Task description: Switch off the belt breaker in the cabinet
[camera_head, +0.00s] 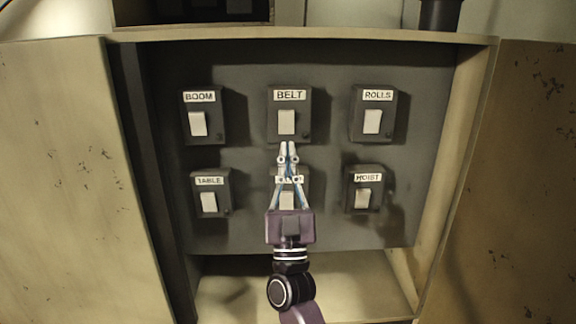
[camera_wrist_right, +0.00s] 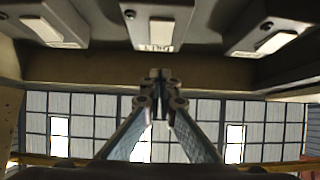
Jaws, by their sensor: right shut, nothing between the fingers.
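The BELT breaker (camera_head: 289,94) is a dark box with a white lever (camera_head: 287,122), in the middle of the upper row on the cabinet's back panel. My right gripper (camera_head: 287,150) is shut and empty. In the head view its tips point up and show just below the BELT box; I cannot tell whether they touch it. In the right wrist view the shut fingers (camera_wrist_right: 159,90) lie below a middle breaker (camera_wrist_right: 160,15), whose label is hard to read. I cannot tell the lever's on or off position. My left gripper is out of view.
BOOM (camera_head: 200,113) and ROLLS (camera_head: 374,113) flank BELT. TABLE (camera_head: 210,192) and HOIST (camera_head: 364,188) are below. My right gripper mostly covers the lower middle breaker (camera_head: 286,200). Open cabinet doors stand left (camera_head: 75,180) and right (camera_head: 510,190).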

